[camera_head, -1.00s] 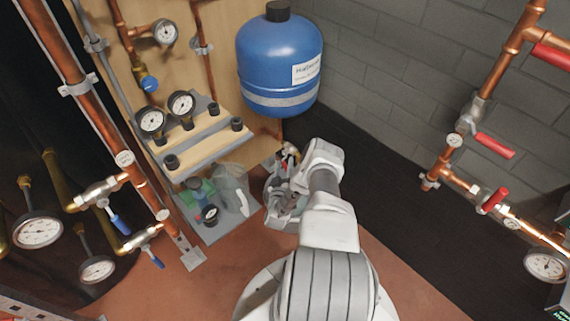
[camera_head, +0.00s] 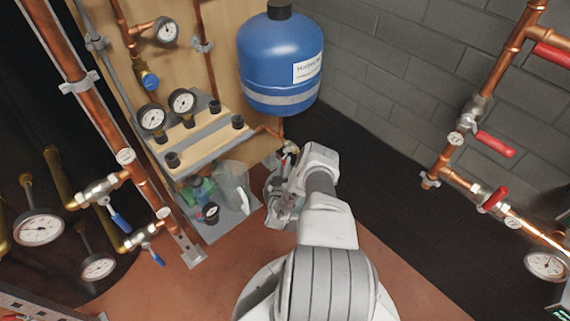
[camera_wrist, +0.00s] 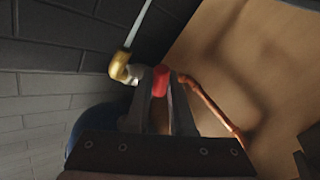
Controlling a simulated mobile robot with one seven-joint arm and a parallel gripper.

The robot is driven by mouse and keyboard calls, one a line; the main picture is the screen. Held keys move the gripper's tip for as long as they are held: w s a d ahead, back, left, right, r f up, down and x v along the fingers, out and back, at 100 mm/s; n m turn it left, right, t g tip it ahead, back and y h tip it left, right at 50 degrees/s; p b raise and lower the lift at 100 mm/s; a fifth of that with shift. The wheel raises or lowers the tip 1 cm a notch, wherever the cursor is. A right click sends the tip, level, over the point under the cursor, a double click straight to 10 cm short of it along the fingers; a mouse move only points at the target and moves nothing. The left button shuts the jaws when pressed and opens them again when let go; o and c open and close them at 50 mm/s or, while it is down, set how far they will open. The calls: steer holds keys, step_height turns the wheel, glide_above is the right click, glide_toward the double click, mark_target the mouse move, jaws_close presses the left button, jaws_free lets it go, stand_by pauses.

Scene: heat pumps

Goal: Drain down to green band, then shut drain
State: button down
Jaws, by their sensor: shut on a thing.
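My gripper (camera_wrist: 162,100) is shut on the red drain handle (camera_wrist: 160,80) below the blue tank, with the red end showing between the fingers. A brass fitting (camera_wrist: 124,70) sits just beside the fingers in the wrist view. In the head view a bit of the red handle (camera_head: 284,161) shows at the gripper, and my wrist hides much of the valve. Two round gauges (camera_head: 152,118) (camera_head: 183,102) stand on the board left of the tank. Another gauge (camera_head: 166,31) is higher up. No green band can be made out on any dial.
The blue tank (camera_head: 280,62) hangs close above my gripper. A clear jug (camera_head: 234,184) and small bottles stand on a grey tray (camera_head: 222,228) to the left. Copper pipes with red levers (camera_head: 495,145) are on the right wall. Blue-handled valves (camera_head: 121,221) are at left.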

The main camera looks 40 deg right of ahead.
steer(key=shift+w+f+m+t+h, duration=0.2)
steer(key=shift+w+m+t+h, duration=0.1)
steer(key=shift+m, duration=0.3)
steer(key=shift+a+f+m+h, duration=0.1)
steer(key=shift+f+m+h, duration=0.4)
steer(key=shift+f+m, duration=0.1)
steer(key=shift+w+r+m, duration=0.15)
steer(key=shift+r+m, duration=0.2)
steer(key=shift+m, duration=0.05)
steer(key=c, duration=0.8)
jaws_free()
steer(key=shift+w+r+h, duration=0.1)
steer(key=shift+r+h, duration=0.05)
steer(key=shift+h, duration=0.15)
